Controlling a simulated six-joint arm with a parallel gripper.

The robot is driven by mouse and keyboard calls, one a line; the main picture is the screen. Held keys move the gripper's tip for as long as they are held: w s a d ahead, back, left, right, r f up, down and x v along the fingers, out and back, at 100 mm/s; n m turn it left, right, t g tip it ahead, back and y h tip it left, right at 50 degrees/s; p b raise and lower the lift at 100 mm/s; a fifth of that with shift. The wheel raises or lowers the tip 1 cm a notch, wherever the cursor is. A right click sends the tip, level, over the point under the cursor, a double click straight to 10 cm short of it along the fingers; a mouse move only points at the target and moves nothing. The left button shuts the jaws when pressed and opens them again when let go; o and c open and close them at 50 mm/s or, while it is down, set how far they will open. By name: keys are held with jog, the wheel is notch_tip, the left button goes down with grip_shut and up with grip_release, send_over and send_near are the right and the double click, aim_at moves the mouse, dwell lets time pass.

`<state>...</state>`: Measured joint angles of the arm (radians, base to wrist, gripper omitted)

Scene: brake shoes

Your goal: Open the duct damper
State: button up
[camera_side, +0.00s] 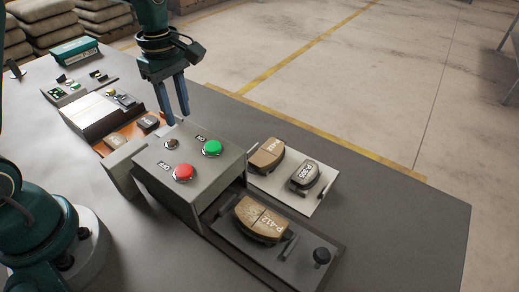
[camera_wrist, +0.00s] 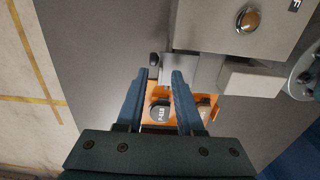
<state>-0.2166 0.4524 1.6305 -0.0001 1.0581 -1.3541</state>
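My gripper (camera_side: 178,115) points down just behind the grey control box (camera_side: 185,142). In the wrist view its two blue fingers (camera_wrist: 158,75) are apart with nothing between them. No part is clearly marked as the duct damper. A small black knob (camera_wrist: 153,62) shows just beyond the fingertips in the wrist view, beside a light grey plate (camera_wrist: 180,66) at the box's edge; whether it belongs to the damper I cannot tell. The box top carries a green button (camera_side: 212,147), a red button (camera_side: 183,172) and a brownish lamp (camera_side: 171,143), also in the wrist view (camera_wrist: 248,20).
An orange tray (camera_side: 104,150) with brake shoes lies behind the box. A pale tray (camera_side: 308,206) holds two shoes. A dark front fixture (camera_side: 285,264) holds a brown shoe (camera_side: 259,217) and has a black knob (camera_side: 322,256). The table's right end (camera_side: 420,220) is clear.

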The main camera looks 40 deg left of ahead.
aim_at(178, 117)
jog(key=shift+r, duration=2.25)
jog(key=shift+d+r, duration=0.1)
jog(key=shift+r, duration=0.1)
jog(key=s+d+r+m+t, duration=0.4)
jog(key=s+r+m, duration=0.1)
jog(key=s+r, duration=0.2)
jog(key=s+d+f+m+t, duration=0.1)
jog(key=s+f+m, duration=0.3)
jog(key=m, duration=0.9)
jog(key=s+d, duration=0.1)
jog(key=s, duration=0.2)
jog(key=shift+s+d+f+t, duration=0.15)
jog(key=shift+s+t, duration=0.05)
jog(key=shift+t, duration=0.1)
